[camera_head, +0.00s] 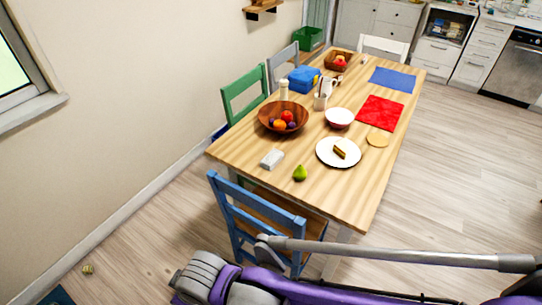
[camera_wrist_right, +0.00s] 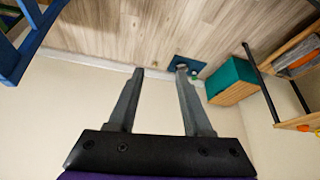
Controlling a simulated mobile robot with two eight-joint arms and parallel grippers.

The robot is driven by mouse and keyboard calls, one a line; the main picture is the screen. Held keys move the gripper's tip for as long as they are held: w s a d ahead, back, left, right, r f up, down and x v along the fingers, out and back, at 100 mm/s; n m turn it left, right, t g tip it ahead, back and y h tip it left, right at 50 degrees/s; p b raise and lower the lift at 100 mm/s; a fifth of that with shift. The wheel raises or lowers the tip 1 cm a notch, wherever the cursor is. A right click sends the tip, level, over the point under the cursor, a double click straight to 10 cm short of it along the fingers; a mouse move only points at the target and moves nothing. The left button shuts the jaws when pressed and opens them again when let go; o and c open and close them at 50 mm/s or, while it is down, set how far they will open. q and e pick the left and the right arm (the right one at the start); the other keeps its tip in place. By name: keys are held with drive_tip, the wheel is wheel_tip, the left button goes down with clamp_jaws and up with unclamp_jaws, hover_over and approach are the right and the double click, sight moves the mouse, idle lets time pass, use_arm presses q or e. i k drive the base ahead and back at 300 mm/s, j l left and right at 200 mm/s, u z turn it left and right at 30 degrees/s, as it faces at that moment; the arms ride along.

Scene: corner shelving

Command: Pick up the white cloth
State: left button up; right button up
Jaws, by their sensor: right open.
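A small folded white cloth (camera_head: 272,158) lies on the wooden table (camera_head: 240,158), close to its near left edge. A green pear (camera_head: 299,173) is to its right and a wooden fruit bowl (camera_head: 264,120) is behind it. My right gripper (camera_wrist_right: 160,70) is open and empty in the right wrist view, with floor and wall beyond its fingers. The cloth does not show in that view. Neither gripper shows in the head view, where an arm of mine crosses the bottom.
A blue chair (camera_head: 255,215) stands at the table's near end, with a green chair (camera_head: 245,93) along the left side. A white plate with cake (camera_head: 338,152) and a white bowl (camera_head: 340,117) stand right of the cloth. The right wrist view shows a teal box (camera_wrist_right: 231,76) and shelving.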

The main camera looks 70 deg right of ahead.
sight(269, 161)
drive_tip(key=i+l+z, duration=0.15)
drive_tip(key=i+z, duration=0.55)
drive_tip(key=z, duration=0.2)
drive_tip(key=i+j+z, duration=0.1)
drive_tip(key=i+z, duration=0.35)
drive_tip(key=i+l+z, duration=0.45)
drive_tip(key=z, duration=0.25)
drive_tip(key=i, duration=0.05)
